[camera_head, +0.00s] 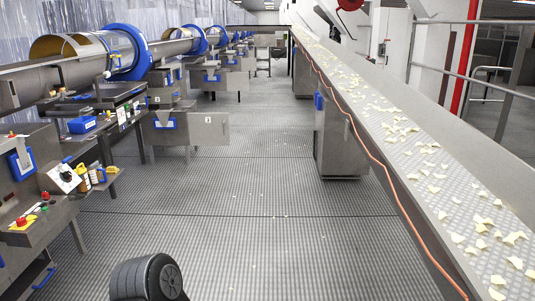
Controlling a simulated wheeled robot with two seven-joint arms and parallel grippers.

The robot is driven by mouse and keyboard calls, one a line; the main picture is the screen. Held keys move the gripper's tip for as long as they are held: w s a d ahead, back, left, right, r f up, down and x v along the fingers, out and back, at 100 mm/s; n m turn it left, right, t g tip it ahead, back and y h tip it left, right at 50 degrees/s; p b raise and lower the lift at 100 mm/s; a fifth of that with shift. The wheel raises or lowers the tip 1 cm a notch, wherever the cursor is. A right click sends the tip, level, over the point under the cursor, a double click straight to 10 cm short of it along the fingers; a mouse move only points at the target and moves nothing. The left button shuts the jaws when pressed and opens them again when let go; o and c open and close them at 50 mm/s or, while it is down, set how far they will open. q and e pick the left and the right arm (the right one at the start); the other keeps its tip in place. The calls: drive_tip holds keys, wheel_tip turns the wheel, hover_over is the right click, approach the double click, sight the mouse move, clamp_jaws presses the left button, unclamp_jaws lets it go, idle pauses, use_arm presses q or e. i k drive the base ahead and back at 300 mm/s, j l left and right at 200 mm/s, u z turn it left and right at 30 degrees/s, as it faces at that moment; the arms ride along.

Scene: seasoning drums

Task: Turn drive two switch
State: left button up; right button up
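Neither of my grippers shows in the head view. A dark rounded part, which looks like one of my own arm links, shows at the bottom, left of centre. A grey control panel (40,228) stands at the left edge. On it are a red button on a yellow base (21,224), small red, green and black controls, and a white plate with a black rotary knob (66,177). The labels are too small to read, so I cannot tell which control is the drive two switch or how it is set.
Large drums with blue rims (128,52) line the left side. A small shelf with bottles (93,176) juts out beside the panel. A conveyor (405,150) with scattered chips and an orange hose runs along the right. The ribbed floor (245,200) between is mostly clear.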

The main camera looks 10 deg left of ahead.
sight(22, 222)
drive_tip(key=i+j+u, duration=0.15)
drive_tip(key=i+u, duration=1)
drive_tip(key=i+l+u, duration=0.4)
drive_tip(key=i+j+u, duration=0.15)
drive_tip(key=i, duration=0.45)
drive_tip(key=i+j+u, duration=0.15)
drive_tip(key=i, duration=0.45)
drive_tip(key=i+j+z, duration=0.1)
drive_tip(key=i+j, duration=0.35)
drive_tip(key=i+j+z, duration=0.15)
drive_tip(key=i+j, duration=0.25)
drive_tip(key=j, duration=0.2)
